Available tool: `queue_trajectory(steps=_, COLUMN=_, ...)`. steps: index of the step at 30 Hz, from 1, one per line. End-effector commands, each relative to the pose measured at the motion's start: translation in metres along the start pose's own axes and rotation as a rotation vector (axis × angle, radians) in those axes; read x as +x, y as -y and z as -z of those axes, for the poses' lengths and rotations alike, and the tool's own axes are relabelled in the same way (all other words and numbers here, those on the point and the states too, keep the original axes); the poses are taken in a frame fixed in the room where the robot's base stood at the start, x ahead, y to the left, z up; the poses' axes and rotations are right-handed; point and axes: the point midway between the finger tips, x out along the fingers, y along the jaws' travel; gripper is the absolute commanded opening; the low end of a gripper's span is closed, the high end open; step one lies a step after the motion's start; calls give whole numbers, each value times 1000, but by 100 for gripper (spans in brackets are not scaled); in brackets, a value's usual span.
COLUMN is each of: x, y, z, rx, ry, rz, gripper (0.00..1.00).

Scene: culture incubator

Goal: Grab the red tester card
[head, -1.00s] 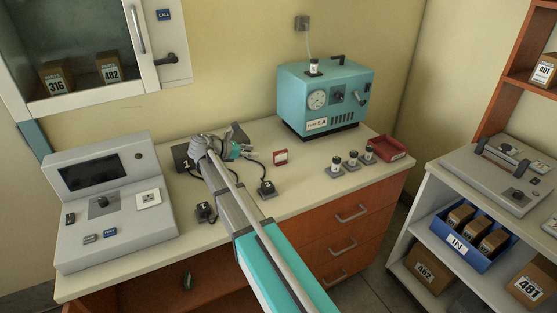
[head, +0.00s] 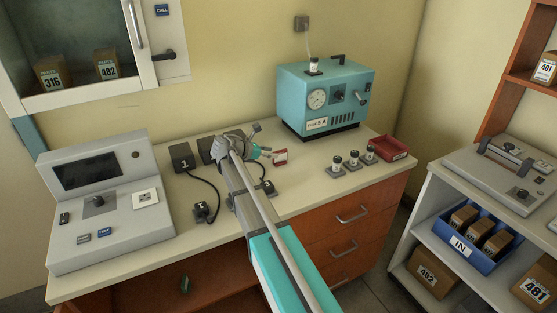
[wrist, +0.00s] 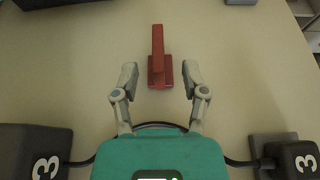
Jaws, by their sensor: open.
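The red tester card (head: 281,156) stands upright on the bench with a pale label on its face, right of my gripper (head: 262,142) in the head view. In the wrist view the red card (wrist: 158,50) is seen from above, on a small red base. My gripper (wrist: 158,82) is open there, one finger on each side of the base's near end. The fingers appear apart from the card. My arm partly hides the bench behind it in the head view.
Black numbered blocks with cables (head: 182,158) stand left of my arm. Small capped jars (head: 353,158) and a red tray (head: 393,147) are to the right. A teal machine (head: 325,97) stands behind. A grey console (head: 105,195) is at left.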

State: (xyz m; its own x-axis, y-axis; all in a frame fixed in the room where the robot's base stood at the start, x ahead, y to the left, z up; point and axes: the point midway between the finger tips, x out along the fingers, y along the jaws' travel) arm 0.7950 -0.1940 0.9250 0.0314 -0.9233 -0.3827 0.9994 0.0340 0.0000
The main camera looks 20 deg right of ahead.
Motion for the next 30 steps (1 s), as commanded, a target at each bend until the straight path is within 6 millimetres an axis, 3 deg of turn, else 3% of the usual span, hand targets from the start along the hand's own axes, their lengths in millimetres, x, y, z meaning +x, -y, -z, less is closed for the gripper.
queue_trajectory(steps=7, x=7, y=0, z=1, rx=0, ry=0, rz=0, gripper=57)
queue_trajectory(steps=19, x=48, y=-2, z=0, rx=0, ry=0, rz=0, gripper=57)
queue_trajectory(steps=30, x=51, y=-2, z=-1, rx=-1, ry=0, rz=-1, gripper=57)
